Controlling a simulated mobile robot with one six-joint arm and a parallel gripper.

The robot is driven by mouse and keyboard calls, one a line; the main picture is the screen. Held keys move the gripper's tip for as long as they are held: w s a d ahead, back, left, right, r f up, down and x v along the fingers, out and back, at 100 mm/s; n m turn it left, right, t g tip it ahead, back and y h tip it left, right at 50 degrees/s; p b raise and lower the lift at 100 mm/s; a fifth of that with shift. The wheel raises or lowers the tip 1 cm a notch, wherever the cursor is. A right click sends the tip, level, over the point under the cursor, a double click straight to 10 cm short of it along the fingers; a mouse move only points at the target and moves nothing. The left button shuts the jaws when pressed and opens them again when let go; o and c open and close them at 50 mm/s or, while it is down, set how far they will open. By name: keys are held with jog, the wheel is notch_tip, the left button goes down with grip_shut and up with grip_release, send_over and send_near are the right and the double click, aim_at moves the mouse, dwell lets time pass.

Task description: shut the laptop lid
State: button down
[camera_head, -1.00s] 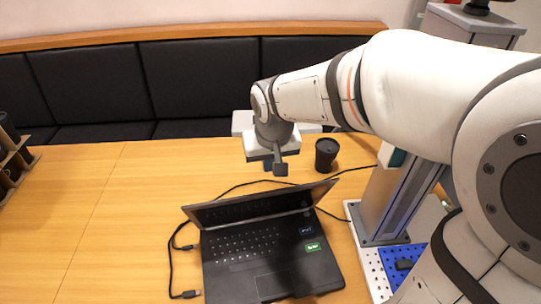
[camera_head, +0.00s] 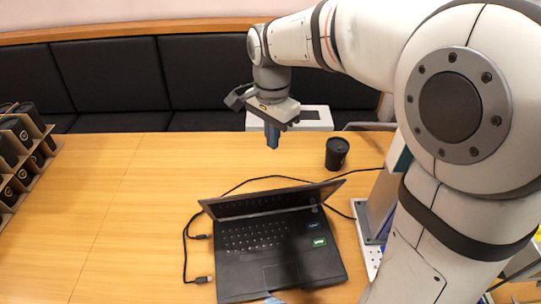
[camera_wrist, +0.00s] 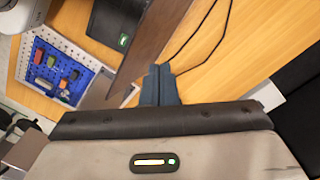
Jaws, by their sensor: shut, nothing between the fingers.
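The black laptop (camera_head: 270,240) stands open on the wooden table, its keyboard facing me. Its lid (camera_head: 262,203) is raised and leans back, seen from a steep angle near its top edge. My gripper (camera_head: 272,142) is above the table behind the lid, apart from it, with its blue fingers pointing down, shut and empty. In the wrist view my gripper's fingers (camera_wrist: 158,72) are together, beside the back of the lid (camera_wrist: 150,40) in the picture. Part of the laptop's keyboard base (camera_wrist: 112,25) shows beyond the lid.
A black cup (camera_head: 337,153) stands right of my gripper. A black cable (camera_head: 186,250) runs left of and behind the laptop. A rack of dark cups (camera_head: 22,150) is at the far left. A blue tool tray (camera_wrist: 58,70) lies on a white pegboard.

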jog(key=w+a+m+g, duration=0.2)
jog(key=w+m, duration=0.2)
jog(key=m, duration=0.3)
jog(key=s+f, duration=0.2)
jog(key=f, duration=0.1)
jog(key=s+f+p, duration=0.1)
jog(key=s+f, duration=0.1)
jog(key=f, duration=0.2)
jog(key=s+d+f+p, duration=0.1)
jog(key=f, duration=0.2)
jog(key=shift+s+f, duration=0.6)
jog(key=shift+s, duration=0.05)
jog(key=shift+f, duration=0.1)
